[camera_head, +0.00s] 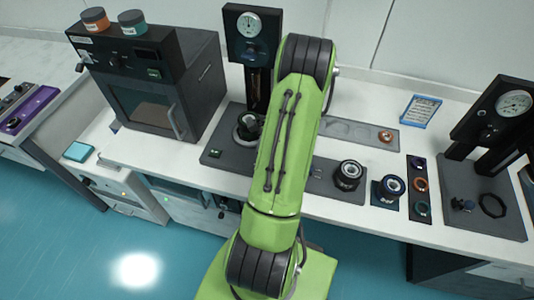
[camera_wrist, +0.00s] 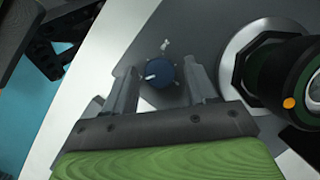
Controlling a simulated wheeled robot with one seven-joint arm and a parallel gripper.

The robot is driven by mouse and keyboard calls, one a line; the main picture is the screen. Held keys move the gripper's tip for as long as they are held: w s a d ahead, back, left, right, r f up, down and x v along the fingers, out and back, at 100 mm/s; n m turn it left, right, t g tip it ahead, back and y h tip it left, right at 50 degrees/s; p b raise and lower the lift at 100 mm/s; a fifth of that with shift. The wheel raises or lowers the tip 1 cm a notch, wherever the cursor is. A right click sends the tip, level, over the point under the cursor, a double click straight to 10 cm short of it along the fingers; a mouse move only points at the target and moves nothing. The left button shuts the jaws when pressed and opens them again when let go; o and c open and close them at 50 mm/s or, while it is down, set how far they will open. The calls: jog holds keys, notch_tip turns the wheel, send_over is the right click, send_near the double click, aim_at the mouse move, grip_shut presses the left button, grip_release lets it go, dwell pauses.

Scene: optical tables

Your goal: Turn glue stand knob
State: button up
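In the wrist view a round blue knob (camera_wrist: 160,72) with a white pointer mark sits on a grey plate. My gripper (camera_wrist: 160,66) is open, with one finger on each side of the knob; gaps show between fingers and knob. I cannot tell how far down the fingers reach. In the head view the dark stand with a round gauge (camera_head: 247,38) rises behind my green arm. My arm hides the gripper and the knob there.
A dark barrel in a hex collar (camera_wrist: 285,75) stands close right of the gripper. A black oven-like box (camera_head: 155,85) is left of the stand. Ringed parts (camera_head: 348,175) stand on the bench to the right. Another gauge stand (camera_head: 490,120) is at the far right.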

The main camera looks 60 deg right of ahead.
jog(key=p+v, duration=0.3)
jog(key=v, duration=1.2)
jog(key=shift+s+d+r, duration=0.1)
jog(key=shift+d+r, duration=0.1)
jog(key=shift+r, duration=0.1)
